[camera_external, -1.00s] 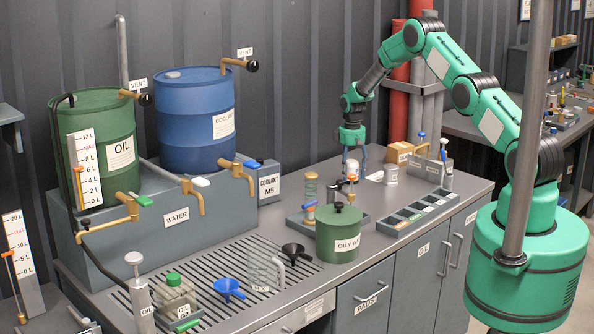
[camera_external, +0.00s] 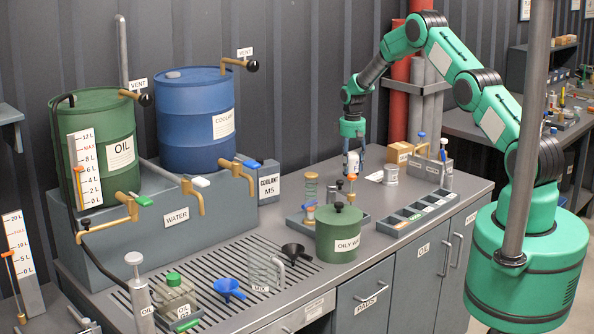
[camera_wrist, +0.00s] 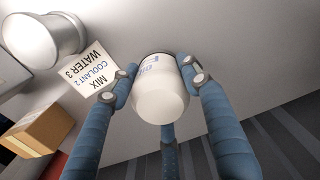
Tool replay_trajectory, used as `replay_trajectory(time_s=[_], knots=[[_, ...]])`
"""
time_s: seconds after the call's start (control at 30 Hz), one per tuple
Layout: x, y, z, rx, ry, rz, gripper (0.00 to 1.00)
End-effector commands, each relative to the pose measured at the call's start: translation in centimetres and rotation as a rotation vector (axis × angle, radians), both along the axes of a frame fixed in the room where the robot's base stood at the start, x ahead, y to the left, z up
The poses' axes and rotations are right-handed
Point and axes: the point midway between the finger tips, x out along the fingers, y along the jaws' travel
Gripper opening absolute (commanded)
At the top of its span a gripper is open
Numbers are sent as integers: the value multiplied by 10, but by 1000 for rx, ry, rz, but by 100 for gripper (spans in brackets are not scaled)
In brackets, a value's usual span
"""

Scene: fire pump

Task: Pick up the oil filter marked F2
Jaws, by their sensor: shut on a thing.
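A white oil filter (camera_external: 352,165) is held between the fingers of my gripper (camera_external: 352,154), above the grey bench. In the wrist view the white filter (camera_wrist: 160,104) sits between the blue fingers of my gripper (camera_wrist: 160,84), which touch its sides. Part of a blue letter mark shows near its far end, but I cannot read it fully.
A pale metal can (camera_external: 391,175) stands right of my gripper, beside a paper card (camera_wrist: 97,70) reading mix, coolant 2, water 3. A cardboard box (camera_external: 399,152) is behind. A divided tray (camera_external: 408,222) lies in front. A spring stand (camera_external: 311,187) is left.

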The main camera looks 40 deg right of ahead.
Motion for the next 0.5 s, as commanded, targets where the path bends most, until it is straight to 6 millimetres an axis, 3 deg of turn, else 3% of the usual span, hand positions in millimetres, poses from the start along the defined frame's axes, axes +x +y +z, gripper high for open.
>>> replay_trajectory(time_s=[0.5], knots=[[-68,19,12,0,-1,0,13]])
